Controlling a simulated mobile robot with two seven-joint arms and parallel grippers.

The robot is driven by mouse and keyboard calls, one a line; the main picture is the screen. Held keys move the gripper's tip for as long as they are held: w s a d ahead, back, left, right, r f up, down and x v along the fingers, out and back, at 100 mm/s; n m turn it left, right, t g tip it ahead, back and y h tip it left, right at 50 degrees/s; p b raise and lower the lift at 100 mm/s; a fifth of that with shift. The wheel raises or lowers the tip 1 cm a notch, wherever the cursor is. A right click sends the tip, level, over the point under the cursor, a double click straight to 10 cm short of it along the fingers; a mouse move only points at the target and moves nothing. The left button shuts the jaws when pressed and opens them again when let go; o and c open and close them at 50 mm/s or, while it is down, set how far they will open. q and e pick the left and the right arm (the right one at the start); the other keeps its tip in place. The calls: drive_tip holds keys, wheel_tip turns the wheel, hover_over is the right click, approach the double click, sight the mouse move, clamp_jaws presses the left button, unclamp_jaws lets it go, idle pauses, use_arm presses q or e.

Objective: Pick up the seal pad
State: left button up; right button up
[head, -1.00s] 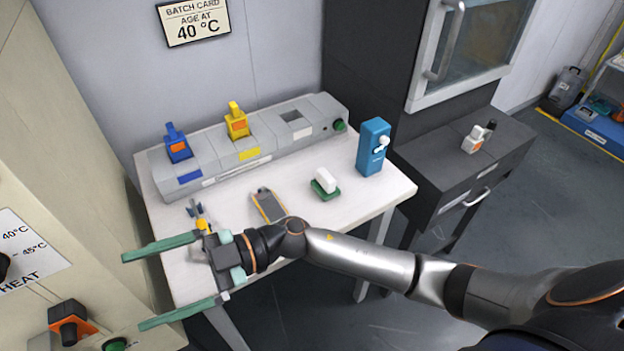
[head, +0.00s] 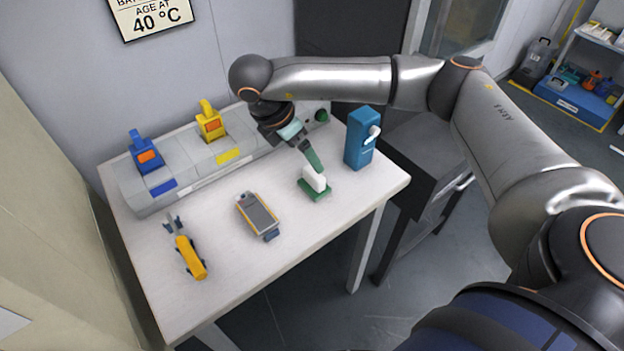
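A small white block, which I take for the seal pad (head: 314,180), stands on a green base (head: 316,194) on the white table, left of the blue dispenser. My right gripper (head: 318,167) reaches down to it from above and behind. One green finger shows, its tip at the block's upper edge; whether it touches I cannot tell. The other finger is hidden, so the gap between them does not show. My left gripper is not in view.
The blue dispenser (head: 361,138) stands close on the right. A grey-and-yellow handheld device (head: 259,214) and a yellow tool (head: 190,257) lie to the left. A grey station (head: 190,163) with blue and yellow clamps runs along the back. The front table edge is clear.

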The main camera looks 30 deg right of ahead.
sight(313, 173)
drive_tip(key=x, duration=0.7)
drive_tip(key=p+x, duration=0.1)
drive_tip(key=x, duration=0.2)
drive_tip(key=shift+a+f, duration=0.3)
drive_tip(key=c, duration=1.3)
